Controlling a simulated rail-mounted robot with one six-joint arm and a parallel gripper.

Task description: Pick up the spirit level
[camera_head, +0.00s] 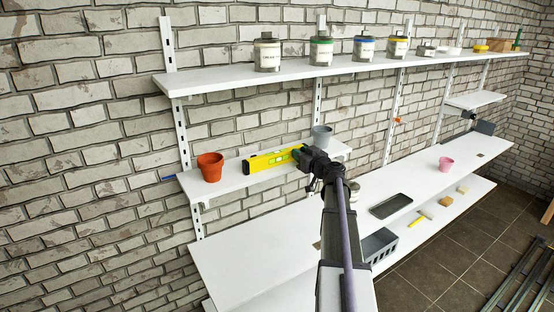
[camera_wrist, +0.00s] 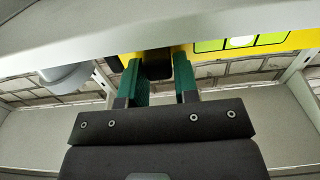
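The spirit level (camera_head: 268,160) is yellow with green vials and lies lengthwise on the small middle shelf (camera_head: 232,181). My gripper (camera_head: 303,158) is at the level's right end in the head view and hides part of it. In the wrist view the yellow level (camera_wrist: 285,40) runs across the top. The green fingers of my gripper (camera_wrist: 160,72) stand apart there, with a dark part of the level between or just behind their tips. I cannot tell whether they touch it.
An orange-red pot (camera_head: 210,168) stands left of the level and a grey pot (camera_head: 322,137) stands to its right. Above runs a long shelf (camera_head: 220,78) with several tins. A lower bench (camera_head: 250,245) holds a dark tablet-like slab (camera_head: 391,206) and a pink pot (camera_head: 446,164).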

